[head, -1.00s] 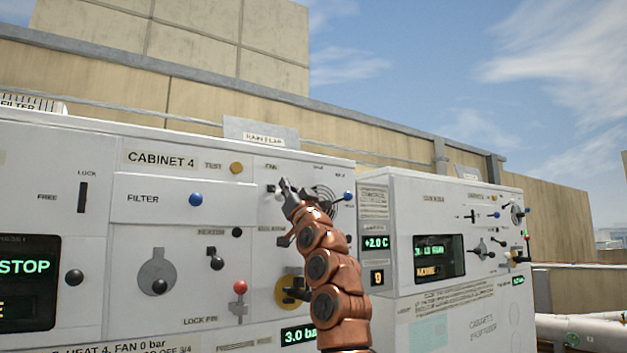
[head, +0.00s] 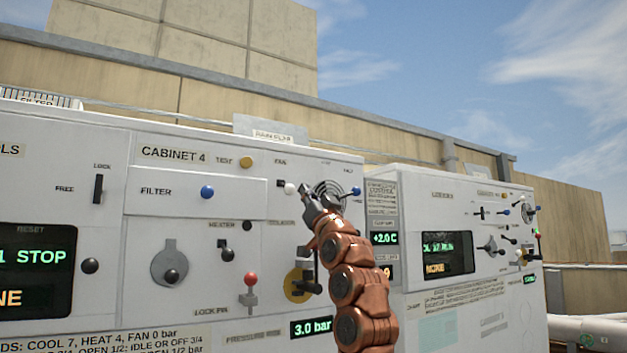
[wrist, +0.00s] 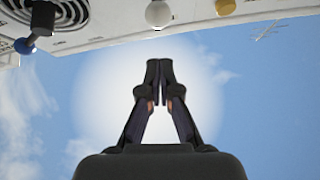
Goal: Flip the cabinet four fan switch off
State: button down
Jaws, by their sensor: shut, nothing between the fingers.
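The CABINET 4 panel (head: 225,172) fills the middle of the head view. Under its small FAN label is the fan switch, a white ball knob (head: 289,188) beside a dark stub. The white knob (wrist: 158,13) also shows at the top of the wrist view. My gripper (head: 308,190) is just right of the knob in the head view, in front of the round fan grille (head: 328,187). Its fingers (wrist: 160,65) are shut and empty, apart from the knob in the wrist view. The switch's on or off position is too small to read.
A blue ball lever (head: 356,191) stands right of the grille and a yellow button (head: 246,162) left of the FAN label. Below are a black-handled yellow dial (head: 296,288) and a red knob (head: 251,279). Another cabinet (head: 470,290) stands at right. Open sky lies above.

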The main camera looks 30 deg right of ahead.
jog(key=shift+s+f+b, duration=0.25)
jog(key=shift+f+b, duration=0.5)
jog(key=shift+f, duration=0.15)
jog(key=shift+s+f+b, duration=0.2)
jog(key=shift+f+b, duration=0.5)
jog(key=shift+f, duration=0.15)
